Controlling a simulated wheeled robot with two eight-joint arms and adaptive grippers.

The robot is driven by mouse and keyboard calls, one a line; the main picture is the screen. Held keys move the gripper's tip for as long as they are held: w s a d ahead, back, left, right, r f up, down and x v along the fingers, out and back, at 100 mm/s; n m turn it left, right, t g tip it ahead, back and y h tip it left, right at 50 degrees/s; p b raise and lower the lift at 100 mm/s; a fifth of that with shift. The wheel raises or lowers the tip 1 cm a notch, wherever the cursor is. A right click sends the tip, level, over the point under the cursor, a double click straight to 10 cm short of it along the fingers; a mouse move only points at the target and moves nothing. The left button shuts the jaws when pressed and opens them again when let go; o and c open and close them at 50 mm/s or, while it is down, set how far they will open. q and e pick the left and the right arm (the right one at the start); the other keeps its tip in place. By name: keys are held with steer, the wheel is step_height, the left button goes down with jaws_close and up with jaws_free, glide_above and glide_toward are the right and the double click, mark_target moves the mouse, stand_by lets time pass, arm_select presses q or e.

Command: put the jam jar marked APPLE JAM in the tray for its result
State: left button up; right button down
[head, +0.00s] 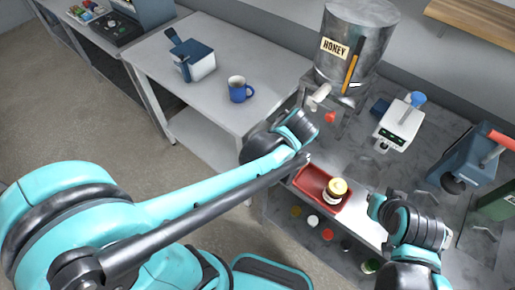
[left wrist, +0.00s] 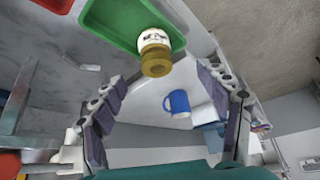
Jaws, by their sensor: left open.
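The left wrist view shows a jar with a gold lid and white label (left wrist: 154,42) at the green tray (left wrist: 107,25). Its lettering is too small to read. My left gripper (left wrist: 162,78) is open, with the gold-lidded jar just beyond its fingertips and nothing held. In the head view its fingers are not clear and my arm hides part of the bench. My right gripper (head: 408,222) is right of the red tray, its jaws unclear.
A metal honey tank (head: 355,45) stands behind the trays. A white device (head: 398,122) and a blue-grey machine (head: 470,158) are to the right.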

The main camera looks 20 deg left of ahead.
arm_select(q)
steer(key=s+a+r+m+t+h, duration=0.1)
steer(key=s+a+m, duration=0.1)
steer(key=s, duration=0.3)
steer(key=s+a+r+m+t+h, duration=0.1)
steer(key=s+a+r+m+h, duration=0.1)
steer(key=s+m, duration=0.3)
steer(key=shift+s+a+r+h, duration=0.3)
steer(key=shift+s+a, duration=0.15)
steer(key=shift+a, duration=0.2)
step_height(320, 180, down, 6)
steer(key=b, duration=0.6)
steer(key=shift+f, duration=0.25)
